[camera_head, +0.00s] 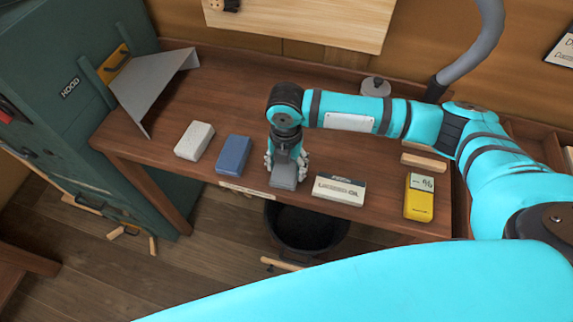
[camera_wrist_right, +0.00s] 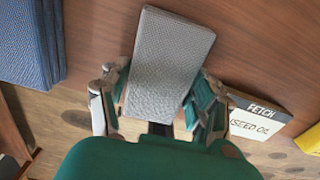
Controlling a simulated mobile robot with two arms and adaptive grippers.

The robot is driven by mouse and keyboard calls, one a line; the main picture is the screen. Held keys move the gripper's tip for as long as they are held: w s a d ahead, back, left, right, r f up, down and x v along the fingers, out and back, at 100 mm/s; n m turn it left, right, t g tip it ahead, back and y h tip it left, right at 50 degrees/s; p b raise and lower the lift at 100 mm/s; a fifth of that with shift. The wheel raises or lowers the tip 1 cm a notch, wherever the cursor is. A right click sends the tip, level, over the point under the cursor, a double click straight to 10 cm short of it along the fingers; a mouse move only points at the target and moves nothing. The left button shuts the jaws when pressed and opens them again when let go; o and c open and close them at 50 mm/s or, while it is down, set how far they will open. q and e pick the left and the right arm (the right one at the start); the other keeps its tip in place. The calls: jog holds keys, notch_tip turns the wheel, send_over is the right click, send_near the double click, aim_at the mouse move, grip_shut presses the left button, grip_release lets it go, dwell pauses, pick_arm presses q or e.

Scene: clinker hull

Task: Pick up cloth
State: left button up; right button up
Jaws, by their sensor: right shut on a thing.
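A grey folded cloth (camera_head: 284,178) is at the front edge of the wooden bench, under my right gripper (camera_head: 286,163). In the right wrist view the grey cloth (camera_wrist_right: 170,55) is a textured block between the two fingers of my right gripper (camera_wrist_right: 158,95), which is shut on it. I cannot tell whether it still touches the bench. A blue folded cloth (camera_head: 233,154) and a pale grey-white one (camera_head: 194,140) lie to its left. The blue one also shows in the right wrist view (camera_wrist_right: 25,40). My left gripper is not in view.
A dark bucket (camera_head: 305,225) is below the front edge. A green hood cabinet (camera_head: 60,100) stands left.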

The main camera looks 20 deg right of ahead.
jog(key=shift+r, duration=0.6)
notch_tip(320, 180, up, 2)
jog(key=shift+r+b, duration=0.1)
jog(key=shift+b, duration=0.4)
jog(key=s+a+b, duration=0.1)
jog(key=s+a, duration=0.1)
jog(key=s, duration=0.5)
jog(key=s+a+r+b, duration=0.1)
jog(key=s+a, duration=0.2)
jog(key=s, duration=0.5)
jog(key=shift+a+r, duration=0.15)
jog(key=shift+r, duration=0.15)
jog(key=shift+s, duration=0.1)
